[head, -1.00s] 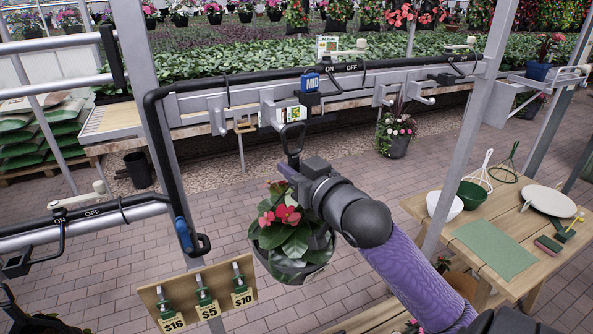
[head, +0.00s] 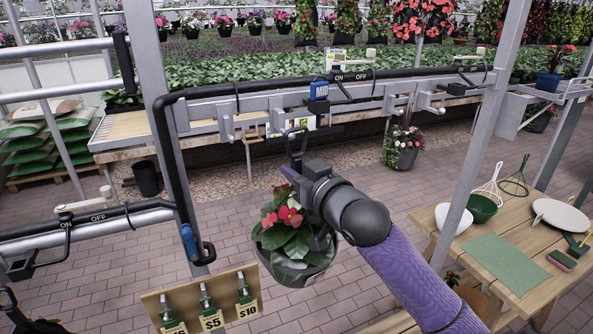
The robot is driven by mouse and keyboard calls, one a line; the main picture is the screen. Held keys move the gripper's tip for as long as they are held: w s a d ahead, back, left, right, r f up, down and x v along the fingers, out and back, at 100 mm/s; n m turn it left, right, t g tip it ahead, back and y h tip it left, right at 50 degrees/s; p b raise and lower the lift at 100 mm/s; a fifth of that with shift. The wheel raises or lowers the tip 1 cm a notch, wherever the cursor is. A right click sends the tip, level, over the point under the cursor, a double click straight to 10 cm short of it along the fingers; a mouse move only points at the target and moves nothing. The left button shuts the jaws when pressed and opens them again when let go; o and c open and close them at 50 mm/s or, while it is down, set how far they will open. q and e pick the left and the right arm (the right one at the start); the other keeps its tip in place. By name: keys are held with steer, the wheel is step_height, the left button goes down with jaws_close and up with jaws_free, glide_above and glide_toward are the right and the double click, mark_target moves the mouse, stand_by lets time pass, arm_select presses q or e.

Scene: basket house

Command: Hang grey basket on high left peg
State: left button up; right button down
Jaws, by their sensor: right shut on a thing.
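The grey basket (head: 297,270) is a round grey pot with green leaves and red-pink flowers. It hangs upright below my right gripper (head: 293,172), which is shut on its dark hanger. The hanger's open loop (head: 297,139) stands above the fingers, in front of the metal rail; I cannot tell whether it touches anything there. The loop appears right of the left peg. A dark shape at the lower left edge may be my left gripper (head: 8,314); its fingers are unclear.
A grey upright post (head: 160,110) with a black hose stands left of the basket. A price board (head: 207,304) with several green tools is below it. A wooden table (head: 540,290) with bowls and a green mat is at right. Open paving lies behind the basket.

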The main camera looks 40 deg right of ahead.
steer(key=shift+w+r+p, duration=0.1)
steer(key=shift+r+p, duration=0.1)
steer(key=shift+p, duration=0.15)
steer(key=shift+w+d, duration=0.25)
steer(key=shift+w, duration=0.55)
steer(key=shift+w+d, duration=0.25)
steer(key=shift+w, duration=0.5)
steer(key=shift+w+p, duration=0.1)
steer(key=shift+p, duration=0.2)
steer(key=shift+w+d, duration=0.25)
steer(key=shift+w, duration=0.35)
steer(key=shift+f+p, duration=0.1)
steer(key=shift+p, duration=0.2)
steer(key=shift+f, duration=0.1)
